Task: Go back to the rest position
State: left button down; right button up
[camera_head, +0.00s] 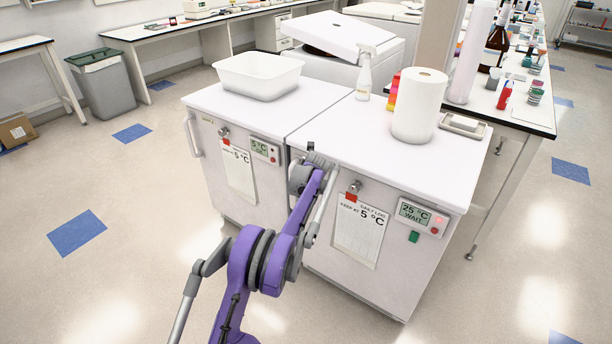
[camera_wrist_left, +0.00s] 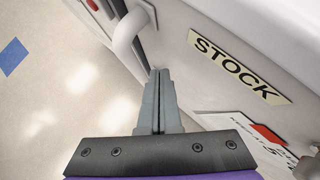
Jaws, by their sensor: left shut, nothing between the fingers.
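My left arm (camera_head: 262,262) is purple and grey and reaches up from the bottom of the head view. Its gripper (camera_head: 316,158) is in front of the right-hand white cabinet (camera_head: 310,255), near its upper left front edge. In the left wrist view the grey fingers (camera_wrist_left: 158,75) are together and empty. Their tips are close to a white curved handle (camera_wrist_left: 128,32) on a white front with a STOCK label (camera_wrist_left: 238,66). I cannot tell whether they touch it. My right gripper is not in view.
The left-hand cabinet (camera_head: 208,165) carries a white tub (camera_head: 258,85). A paper roll (camera_head: 419,105) and spray bottle (camera_head: 364,78) stand on the right-hand one, whose display (camera_head: 421,214) reads 25 °C WAIT. A grey bin (camera_head: 105,90) stands back left. Floor (camera_head: 130,215) at left is clear.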

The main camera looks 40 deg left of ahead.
pick_arm(q)
jog(key=shift+s+v, duration=0.3)
jog(key=shift+v, duration=1.25)
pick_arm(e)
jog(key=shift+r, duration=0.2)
